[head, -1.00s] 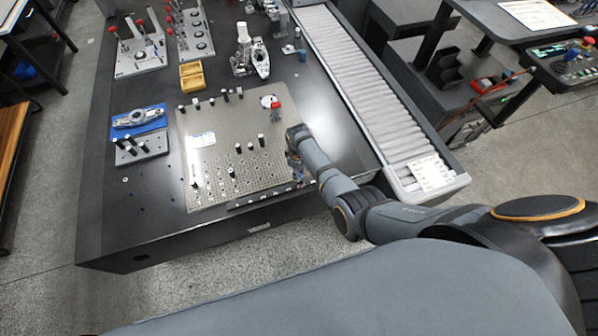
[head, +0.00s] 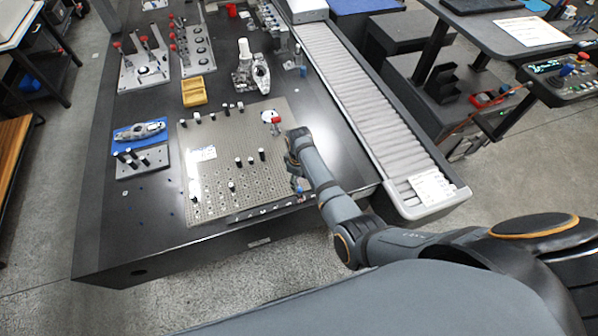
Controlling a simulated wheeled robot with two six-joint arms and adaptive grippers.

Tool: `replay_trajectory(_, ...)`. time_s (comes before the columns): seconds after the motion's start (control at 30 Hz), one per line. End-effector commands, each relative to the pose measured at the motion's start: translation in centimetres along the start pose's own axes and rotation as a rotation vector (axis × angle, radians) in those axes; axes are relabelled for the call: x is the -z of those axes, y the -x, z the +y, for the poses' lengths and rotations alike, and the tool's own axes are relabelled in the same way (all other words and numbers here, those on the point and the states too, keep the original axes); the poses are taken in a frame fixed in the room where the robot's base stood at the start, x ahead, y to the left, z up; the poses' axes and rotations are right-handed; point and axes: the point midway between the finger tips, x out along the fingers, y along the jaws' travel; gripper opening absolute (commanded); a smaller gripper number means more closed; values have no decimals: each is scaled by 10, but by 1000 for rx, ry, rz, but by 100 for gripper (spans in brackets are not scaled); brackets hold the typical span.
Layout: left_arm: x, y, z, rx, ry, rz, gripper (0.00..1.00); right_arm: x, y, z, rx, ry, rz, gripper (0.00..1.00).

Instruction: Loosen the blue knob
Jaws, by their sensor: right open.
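A small blue spot that looks like the blue knob (head: 300,189) shows low at the right edge of the perforated plate (head: 212,183). It is partly hidden and too small for its shape to be clear. My right gripper (head: 296,175) points down over the plate's right edge, just beyond the blue spot. It is open, and its fingertips are hard to make out. I cannot tell whether it touches anything. My left gripper is not in view.
Several black-and-white pins and a red-handled clamp (head: 275,120) stand on the plate. Left are a blue tray (head: 120,136) and a grey block (head: 157,156). A yellow bin (head: 194,91) stands behind. A roller conveyor (head: 375,110) runs along the right.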

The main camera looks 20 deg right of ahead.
Motion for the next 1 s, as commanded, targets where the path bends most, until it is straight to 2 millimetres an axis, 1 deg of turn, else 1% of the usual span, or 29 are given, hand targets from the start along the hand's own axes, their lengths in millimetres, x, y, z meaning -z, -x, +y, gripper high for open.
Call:
replay_trajectory(0.03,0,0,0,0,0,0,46,1,13,0,-2,0,3,47)
replay_trajectory(0.13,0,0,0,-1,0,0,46,1,36,1,-3,-1,2,47)
replay_trajectory(0.23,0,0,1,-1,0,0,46,1,53,0,-2,-1,2,47)
replay_trajectory(0.33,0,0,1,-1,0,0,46,0,64,0,-1,0,0,47)
replay_trajectory(0.5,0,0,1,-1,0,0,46,0,69,0,0,1,-1,47)
replay_trajectory(0.9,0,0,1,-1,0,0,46,0,68,0,0,0,-1,47)
replay_trajectory(0.97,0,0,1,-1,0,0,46,-2,68,0,-2,-6,-1,47)
replay_trajectory(1.0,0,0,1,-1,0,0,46,-8,66,0,-5,-23,0,47)
